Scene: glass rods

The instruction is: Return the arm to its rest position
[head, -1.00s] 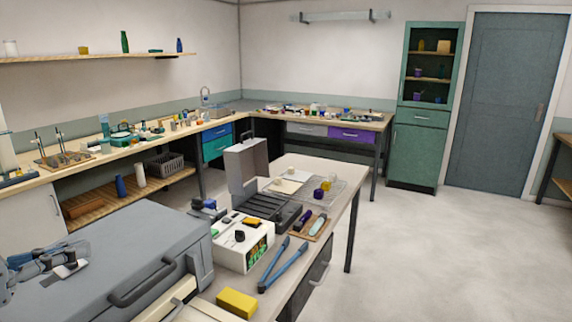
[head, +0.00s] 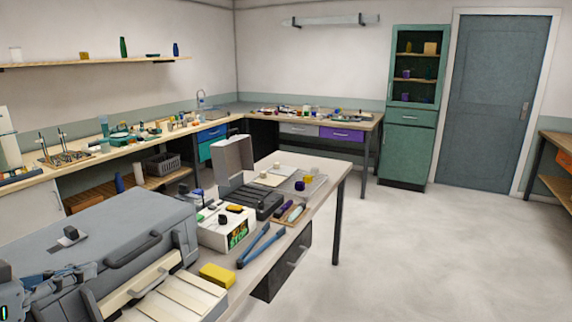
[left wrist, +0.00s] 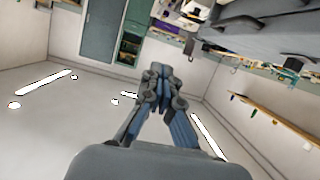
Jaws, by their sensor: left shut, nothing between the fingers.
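My left gripper (head: 88,271) shows at the lower left of the head view, in front of the large grey lidded box (head: 115,225). In the left wrist view, the left gripper (left wrist: 157,72) has its grey and blue fingers brought together at the tips, with nothing seen between them. It appears apart from any object. My right gripper is not in either current view.
A bench carries a white box (head: 228,228), blue-handled tool (head: 260,246), yellow block (head: 216,275) and black case (head: 262,203). A long counter (head: 85,162) runs along the left wall. Open floor (head: 430,260) lies to the right.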

